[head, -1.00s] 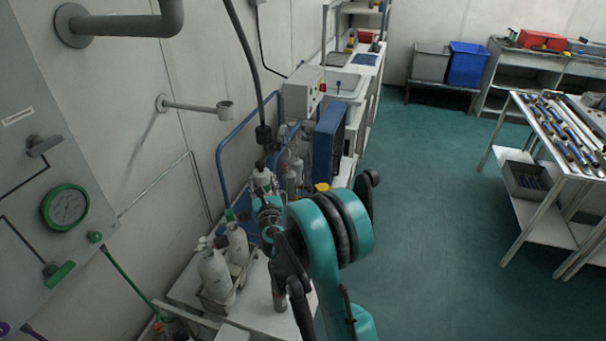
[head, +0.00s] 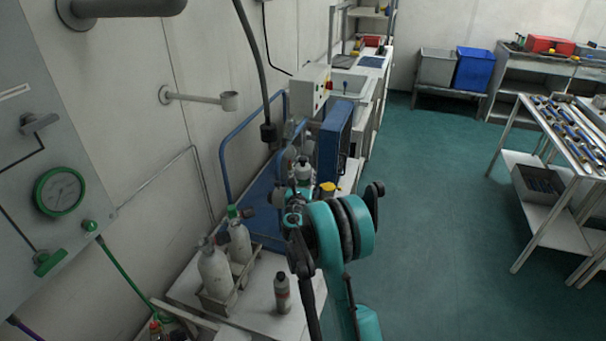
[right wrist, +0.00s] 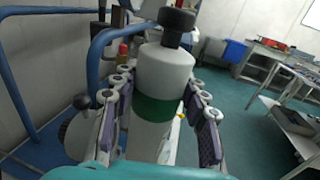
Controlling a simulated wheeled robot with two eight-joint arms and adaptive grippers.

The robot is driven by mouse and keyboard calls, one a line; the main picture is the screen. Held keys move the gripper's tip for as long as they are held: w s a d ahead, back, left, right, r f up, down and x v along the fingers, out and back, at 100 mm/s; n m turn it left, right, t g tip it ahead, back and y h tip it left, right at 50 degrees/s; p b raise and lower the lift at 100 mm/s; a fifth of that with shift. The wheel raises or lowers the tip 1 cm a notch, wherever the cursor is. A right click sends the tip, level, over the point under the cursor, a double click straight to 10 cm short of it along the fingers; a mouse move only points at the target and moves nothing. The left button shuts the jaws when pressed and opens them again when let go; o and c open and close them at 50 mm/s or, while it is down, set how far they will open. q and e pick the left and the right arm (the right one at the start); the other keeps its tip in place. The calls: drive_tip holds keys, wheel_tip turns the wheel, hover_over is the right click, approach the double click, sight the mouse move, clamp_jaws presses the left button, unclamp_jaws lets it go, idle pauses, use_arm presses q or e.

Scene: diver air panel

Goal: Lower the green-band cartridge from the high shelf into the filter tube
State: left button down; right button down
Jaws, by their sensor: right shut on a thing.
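My right gripper (head: 299,190) is shut on the green-band cartridge (right wrist: 163,75), a white cylinder with a dark cap and a green band. In the right wrist view the two padded fingers (right wrist: 158,98) lie on either side of it around the band. In the head view the white top of the cartridge (head: 303,171) shows upright above the gripper; its lower part is hidden. It is in the air beyond the white bench. I cannot make out the filter tube or the high shelf for certain. My left gripper is not in view.
Two white bottles (head: 214,272) stand in a rack on the bench (head: 255,318), with a small grey bottle (head: 282,292) beside them. A blue rail (head: 221,160), a blue box (head: 334,137) and a wall bracket (head: 229,101) are near.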

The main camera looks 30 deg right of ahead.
sight(303, 185)
drive_tip(key=shift+f, duration=0.6)
drive_tip(key=shift+s+a+b, duration=0.1)
drive_tip(key=shift+b, duration=0.3)
drive_tip(key=shift+f+b, duration=0.5)
drive_tip(key=shift+f, duration=4.1)
